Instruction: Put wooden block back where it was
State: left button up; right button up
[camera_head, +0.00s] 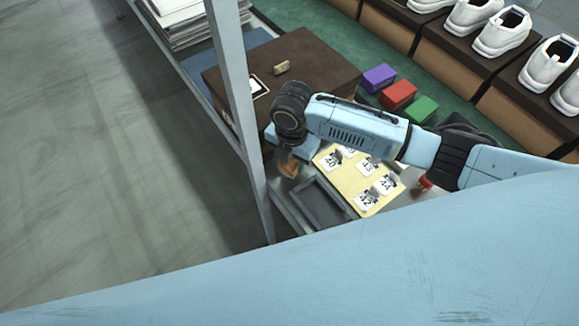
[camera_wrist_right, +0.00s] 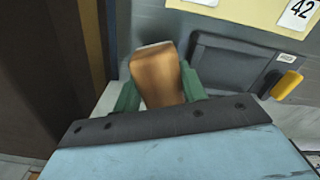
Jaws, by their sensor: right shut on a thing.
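The wooden block (camera_wrist_right: 158,78) is orange-brown and sits between the green fingers of my right gripper (camera_wrist_right: 156,92) in the right wrist view. The gripper is shut on it. In the head view the block (camera_head: 288,167) shows partly below my right gripper (camera_head: 287,160), over the metal table left of the yellow board (camera_head: 372,207). I cannot tell whether the block touches the table. My left gripper is not in view.
A dark grey tray (camera_head: 318,204) lies right of the block. The board holds several white number tags. A large brown box (camera_head: 310,45) with a small tan piece (camera_head: 281,68) stands behind. A grey post (camera_head: 240,110) rises at left. Purple, red and green boxes (camera_head: 398,94) stand behind my arm.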

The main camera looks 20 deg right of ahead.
aim_at(291, 168)
jog(key=shift+w+f+b, duration=0.1)
jog(key=shift+f+b, duration=0.25)
jog(key=shift+f, duration=1.65)
jog(key=shift+f, duration=0.1)
jog(key=o, duration=0.6)
notch_tip(291, 168, up, 12)
jog(key=shift+r+p, duration=0.15)
jog(key=shift+p, duration=1)
